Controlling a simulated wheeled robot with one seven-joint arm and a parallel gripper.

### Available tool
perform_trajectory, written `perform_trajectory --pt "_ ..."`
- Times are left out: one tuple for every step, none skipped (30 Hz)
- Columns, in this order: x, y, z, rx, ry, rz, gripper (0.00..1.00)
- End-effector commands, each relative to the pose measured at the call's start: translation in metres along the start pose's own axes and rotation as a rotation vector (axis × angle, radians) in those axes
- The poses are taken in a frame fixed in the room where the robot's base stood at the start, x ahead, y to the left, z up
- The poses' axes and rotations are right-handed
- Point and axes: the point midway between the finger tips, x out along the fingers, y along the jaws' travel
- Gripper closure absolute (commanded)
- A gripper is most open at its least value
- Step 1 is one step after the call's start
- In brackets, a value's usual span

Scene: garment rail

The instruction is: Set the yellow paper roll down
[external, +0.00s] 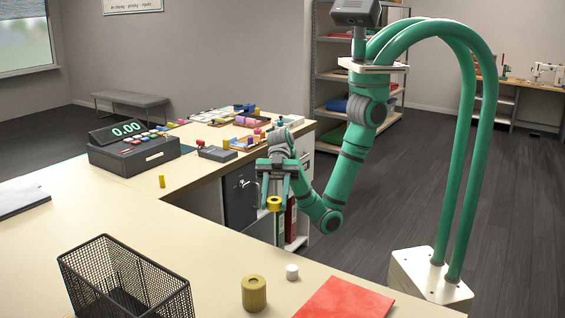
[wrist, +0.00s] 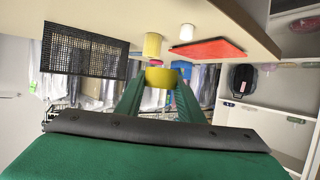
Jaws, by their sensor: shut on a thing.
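My gripper (external: 275,202) is shut on a short yellow paper roll (external: 274,204), held between the fingertips in the air, beyond the counter's edge from the camera. In the wrist view the roll (wrist: 165,75) sits between the two green fingers of my gripper (wrist: 160,84), with a gap visible between it and the counter things. The counter (external: 210,255) has a pale top. A larger khaki-yellow cylinder (external: 255,293) stands upright on it, apart from the held roll; it also shows in the wrist view (wrist: 152,45).
A black mesh basket (external: 125,280), a small white cylinder (external: 292,271) and a red sheet (external: 345,299) are on the near counter. A cash register (external: 133,146) and a small yellow cylinder (external: 162,181) stand farther back. The counter between these groups is clear.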

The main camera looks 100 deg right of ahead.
Motion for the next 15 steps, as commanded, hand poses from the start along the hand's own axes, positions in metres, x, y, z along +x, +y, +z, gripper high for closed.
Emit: perform_trajectory --pt "0.006 -0.012 -0.002 -0.010 0.000 -0.024 0.87" --pt "0.009 -0.017 -0.004 -0.014 0.000 -0.035 0.87" --pt "0.011 -0.023 -0.005 -0.019 0.000 -0.047 0.87" --pt "0.013 -0.026 -0.005 -0.022 -0.001 -0.053 0.87" --pt "0.014 -0.029 -0.006 -0.024 -0.001 -0.059 0.87" --pt "0.017 -0.031 -0.006 -0.027 -0.001 -0.065 0.87" --pt "0.019 -0.032 -0.006 -0.027 -0.001 -0.069 0.87" --pt "0.021 -0.031 -0.006 -0.027 0.000 -0.071 0.87" --pt "0.026 -0.029 -0.006 -0.027 0.000 -0.072 0.87" --pt "0.030 -0.027 -0.005 -0.027 -0.001 -0.074 0.87" --pt "0.035 -0.024 -0.005 -0.027 -0.002 -0.074 0.87" --pt "0.043 -0.019 -0.004 -0.026 -0.002 -0.073 0.87" --pt "0.049 -0.015 -0.003 -0.026 -0.002 -0.073 0.87" --pt "0.054 -0.011 -0.002 -0.026 -0.002 -0.074 0.87" --pt "0.062 -0.006 -0.001 -0.025 -0.002 -0.073 0.87"
